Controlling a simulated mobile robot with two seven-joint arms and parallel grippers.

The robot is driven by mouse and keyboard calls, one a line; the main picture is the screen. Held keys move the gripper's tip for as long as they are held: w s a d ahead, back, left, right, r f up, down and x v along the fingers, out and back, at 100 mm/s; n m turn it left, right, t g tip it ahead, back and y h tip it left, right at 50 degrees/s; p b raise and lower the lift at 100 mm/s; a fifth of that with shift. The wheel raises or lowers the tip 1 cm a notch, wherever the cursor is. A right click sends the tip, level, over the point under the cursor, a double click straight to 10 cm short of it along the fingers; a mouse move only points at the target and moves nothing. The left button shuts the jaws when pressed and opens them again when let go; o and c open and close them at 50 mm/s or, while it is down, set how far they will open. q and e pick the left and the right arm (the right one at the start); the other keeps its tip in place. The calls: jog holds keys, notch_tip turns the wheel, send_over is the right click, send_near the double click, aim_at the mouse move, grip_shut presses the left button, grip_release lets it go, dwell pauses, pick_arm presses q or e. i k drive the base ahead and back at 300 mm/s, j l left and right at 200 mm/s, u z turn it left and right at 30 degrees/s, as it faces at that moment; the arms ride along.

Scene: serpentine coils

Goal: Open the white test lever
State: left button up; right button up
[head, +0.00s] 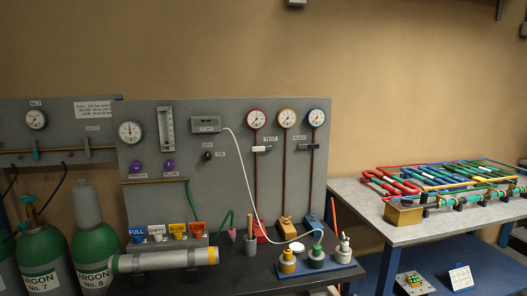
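The white test lever (262,149) is on the grey gauge panel (225,180), below the TEST label and below the red-rimmed gauge (256,119). It looks roughly horizontal across a thin red pipe. A dark lever (307,147) sits to its right, below the blue-rimmed gauge (316,118). Neither of my grippers shows in the head view.
A dark bench below the panel holds a grey cylinder (165,260) lying down, coloured tags and a blue tray (318,269) of small bottles. A white hose (247,180) hangs across the panel. Green gas bottles (95,248) stand left; coloured coils (450,178) lie on a table right.

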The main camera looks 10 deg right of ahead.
aim_at(255, 149)
jog(key=i+l+z, duration=0.2)
jog(key=i+z, duration=0.85)
